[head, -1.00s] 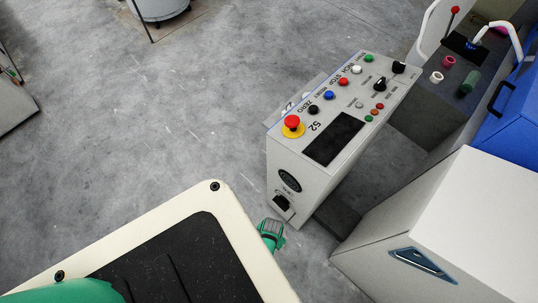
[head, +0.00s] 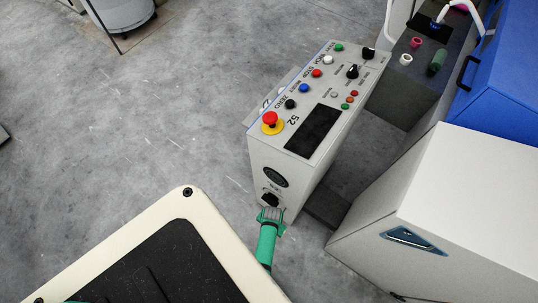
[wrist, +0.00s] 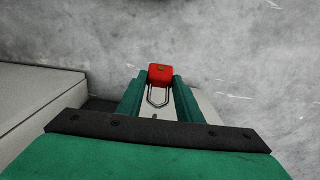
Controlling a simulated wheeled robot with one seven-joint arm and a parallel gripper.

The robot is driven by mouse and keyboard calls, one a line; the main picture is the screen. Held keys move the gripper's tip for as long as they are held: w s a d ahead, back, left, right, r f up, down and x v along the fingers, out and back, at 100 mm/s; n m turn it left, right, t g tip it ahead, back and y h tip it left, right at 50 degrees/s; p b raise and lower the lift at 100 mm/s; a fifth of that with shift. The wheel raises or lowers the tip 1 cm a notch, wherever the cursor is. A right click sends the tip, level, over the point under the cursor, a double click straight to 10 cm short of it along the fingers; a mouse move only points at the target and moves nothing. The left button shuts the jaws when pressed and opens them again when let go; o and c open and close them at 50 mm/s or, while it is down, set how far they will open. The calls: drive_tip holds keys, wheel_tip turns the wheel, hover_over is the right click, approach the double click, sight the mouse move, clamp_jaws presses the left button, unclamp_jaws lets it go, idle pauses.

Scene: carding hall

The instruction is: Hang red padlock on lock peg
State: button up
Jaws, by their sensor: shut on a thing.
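The red padlock (wrist: 160,72) shows in the wrist view between the tips of my green gripper fingers (wrist: 159,82), with its thin metal shackle pointing back toward my palm. My gripper (head: 271,213) is shut on it. In the head view my gripper is at the lower end face of the grey control box (head: 269,160), close to a small black fitting (head: 270,199) below a dark oval. The padlock is not visible in the head view. I cannot make out the lock peg clearly, and cannot tell whether anything touches the box.
The control box top has several coloured buttons, a red emergency stop (head: 269,118) and a black screen (head: 313,131). A large light grey cabinet (head: 450,190) stands to the right, with a blue machine (head: 500,90) behind it. Bare concrete floor (head: 150,130) lies left of the box.

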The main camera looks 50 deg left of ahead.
drive_tip(key=shift+w+a+f, duration=0.2)
drive_tip(key=shift+w, duration=0.7)
drive_tip(key=shift+w+a+f, duration=0.15)
drive_tip(key=shift+w+a, duration=0.1)
drive_tip(key=shift+w, duration=0.65)
drive_tip(key=shift+w+a+f, duration=0.2)
drive_tip(key=shift+w, duration=0.7)
drive_tip(key=o, duration=1.3)
wheel_tip(320, 180, up, 11)
drive_tip(key=shift+w+a+f, duration=0.1)
drive_tip(key=shift+f, duration=0.05)
